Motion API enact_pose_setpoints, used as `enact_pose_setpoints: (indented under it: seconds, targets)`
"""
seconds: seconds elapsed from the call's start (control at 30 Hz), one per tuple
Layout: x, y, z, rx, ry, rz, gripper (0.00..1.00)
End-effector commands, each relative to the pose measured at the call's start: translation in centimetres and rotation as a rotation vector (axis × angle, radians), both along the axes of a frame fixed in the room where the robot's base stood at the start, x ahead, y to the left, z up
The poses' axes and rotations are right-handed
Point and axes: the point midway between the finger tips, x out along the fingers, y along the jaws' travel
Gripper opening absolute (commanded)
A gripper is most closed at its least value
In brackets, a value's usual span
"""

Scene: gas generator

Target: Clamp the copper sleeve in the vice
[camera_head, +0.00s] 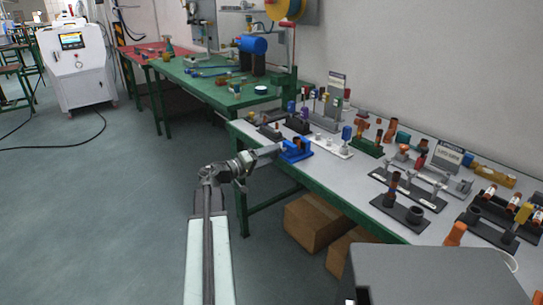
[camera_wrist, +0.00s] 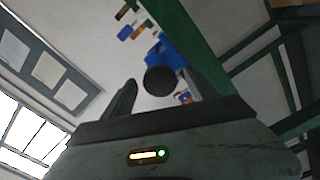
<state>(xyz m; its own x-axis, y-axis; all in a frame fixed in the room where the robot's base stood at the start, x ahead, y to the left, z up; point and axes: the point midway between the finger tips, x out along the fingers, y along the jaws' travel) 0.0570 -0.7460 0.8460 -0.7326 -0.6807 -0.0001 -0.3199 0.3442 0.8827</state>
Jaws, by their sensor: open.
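A small blue vice (camera_head: 296,156) stands at the near left edge of the grey bench. A small copper-brown piece (camera_head: 298,144), which looks like the copper sleeve, shows at its top; I cannot tell whether the jaws hold it. My gripper (camera_head: 280,150) reaches the vice from the left, close beside it. In the wrist view my gripper (camera_wrist: 160,76) is open, with a dark finger on each side. A dark round end (camera_wrist: 160,81) shows between the fingers, in front of the blue vice (camera_wrist: 157,48). I cannot tell whether the fingers touch it.
The grey bench (camera_head: 345,172) holds several dark stands with copper, orange and blue parts to the right. A green bench (camera_head: 205,85) with tools stands behind. Cardboard boxes (camera_head: 315,222) sit under the grey bench.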

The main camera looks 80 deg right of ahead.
Motion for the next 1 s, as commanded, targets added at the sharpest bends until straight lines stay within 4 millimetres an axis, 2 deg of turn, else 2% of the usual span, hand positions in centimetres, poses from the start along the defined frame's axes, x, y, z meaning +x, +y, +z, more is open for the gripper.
enact_pose_setpoints:
  seconds: [0.17,0.43,0.67,0.77,0.9,1.0]
  targets:
    - [0.0,0.0,0.0,0.021,0.02,0.0,0.67]
    - [0.0,0.0,0.0,0.325,0.302,0.0,0.67]
    - [0.01,0.0,0.0,0.361,0.336,0.0,0.67]
    - [0.01,0.0,0.0,0.36,0.334,0.0,0.45]
    - [0.01,0.0,0.0,0.359,0.334,0.0,0.06]
    - [0.02,0.0,0.0,0.359,0.334,0.0,0.04]
